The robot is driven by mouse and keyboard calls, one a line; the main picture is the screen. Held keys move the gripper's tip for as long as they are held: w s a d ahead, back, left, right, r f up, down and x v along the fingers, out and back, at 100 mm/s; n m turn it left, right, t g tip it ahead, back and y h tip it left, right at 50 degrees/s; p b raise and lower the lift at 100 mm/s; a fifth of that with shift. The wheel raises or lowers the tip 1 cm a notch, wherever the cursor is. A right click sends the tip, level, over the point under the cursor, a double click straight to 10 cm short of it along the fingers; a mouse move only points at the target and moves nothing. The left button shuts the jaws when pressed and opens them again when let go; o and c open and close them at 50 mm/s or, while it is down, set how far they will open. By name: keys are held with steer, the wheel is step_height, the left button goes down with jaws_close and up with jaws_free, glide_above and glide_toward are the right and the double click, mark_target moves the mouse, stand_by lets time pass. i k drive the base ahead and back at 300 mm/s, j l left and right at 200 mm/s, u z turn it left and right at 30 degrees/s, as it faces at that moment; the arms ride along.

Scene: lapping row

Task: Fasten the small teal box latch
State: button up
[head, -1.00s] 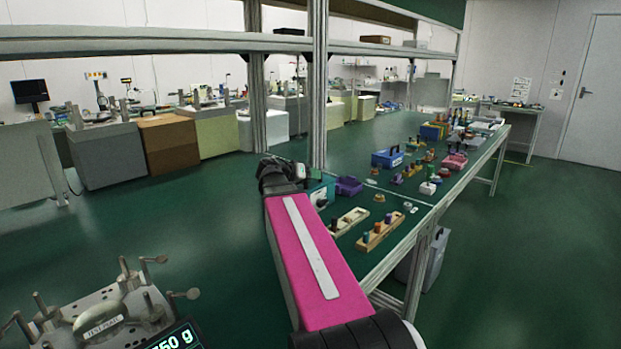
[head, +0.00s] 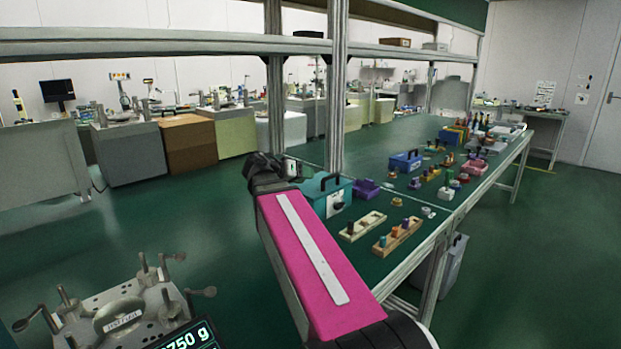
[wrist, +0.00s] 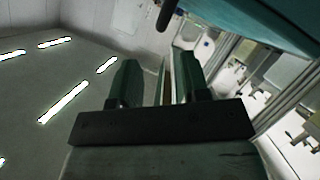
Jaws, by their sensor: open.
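The small teal box (head: 322,196) with a dark handle stands at the near left end of the green bench. A small pale and dark fitting shows on its front; I cannot tell whether this is the latch, or how it is set. My gripper (head: 285,168) is at the box's left in the head view, its fingers not clear there. In the wrist view my gripper (wrist: 156,82) is open with nothing clearly between its two green fingers. A teal surface, apparently the box (wrist: 262,18), fills the upper right, beyond and apart from the fingertips.
A purple bin (head: 366,188) stands just right of the teal box. Two peg blocks, one pale (head: 363,226) and one wooden (head: 398,237), lie nearer. A blue box (head: 406,161) is farther back. A metal upright (head: 337,95) rises behind the teal box.

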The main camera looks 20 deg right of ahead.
mark_target(338, 206)
steer(key=k+l, duration=0.3)
steer(key=k, duration=0.15)
steer(key=k+l, duration=0.25)
steer(key=k, duration=0.25)
steer(key=k+l, duration=0.3)
steer(key=k, duration=0.15)
